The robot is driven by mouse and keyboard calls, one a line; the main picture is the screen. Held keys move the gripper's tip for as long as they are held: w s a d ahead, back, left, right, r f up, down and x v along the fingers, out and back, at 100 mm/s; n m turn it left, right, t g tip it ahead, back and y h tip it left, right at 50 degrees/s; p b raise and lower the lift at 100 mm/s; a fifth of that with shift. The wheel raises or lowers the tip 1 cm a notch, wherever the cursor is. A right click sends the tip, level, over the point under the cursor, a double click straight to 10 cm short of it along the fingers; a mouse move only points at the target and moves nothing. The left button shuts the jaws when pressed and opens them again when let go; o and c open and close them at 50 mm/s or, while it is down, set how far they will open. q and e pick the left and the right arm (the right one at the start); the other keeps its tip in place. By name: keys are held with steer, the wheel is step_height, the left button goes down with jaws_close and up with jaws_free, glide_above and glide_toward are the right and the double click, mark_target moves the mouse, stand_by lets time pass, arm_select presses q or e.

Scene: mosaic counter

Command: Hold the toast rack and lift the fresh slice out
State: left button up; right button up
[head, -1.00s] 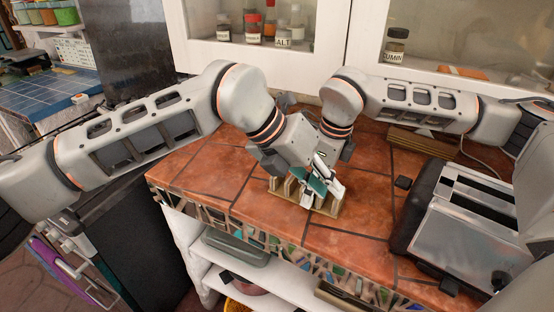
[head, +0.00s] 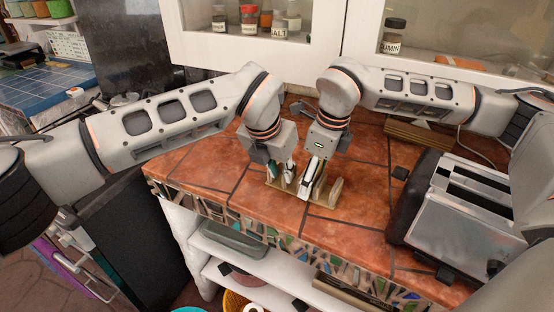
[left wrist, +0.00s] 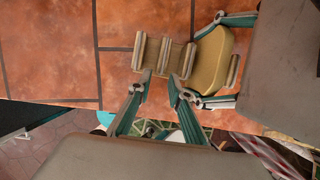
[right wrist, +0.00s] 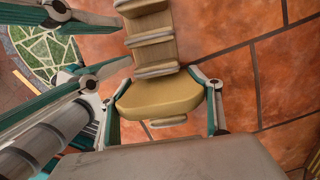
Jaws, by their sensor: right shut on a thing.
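The wooden toast rack (head: 335,190) stands on the tiled counter; its dividers also show in the left wrist view (left wrist: 164,55) and right wrist view (right wrist: 152,38). The tan slice (right wrist: 160,95) sits at one end of the rack, between dividers; it also shows in the left wrist view (left wrist: 212,58). My right gripper (head: 308,192) is shut on the slice, one finger at each side edge. My left gripper (left wrist: 160,80) is open, its tips close to the rack's middle divider; I cannot tell if they touch. The grippers hide much of the rack in the head view.
A metal toaster (head: 465,210) stands on the right of the counter. A wooden block (head: 420,137) lies at the back near the white cabinet (head: 345,40). Free tile lies left of the rack. The mosaic front edge (head: 330,260) is close, with shelves below.

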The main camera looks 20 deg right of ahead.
mark_target(283, 178)
arm_select(q)
steer(key=shift+x, duration=1.95)
jaws_close()
steer(key=shift+o, duration=1.6)
jaws_free()
jaws_close()
steer(key=shift+s, duration=0.1)
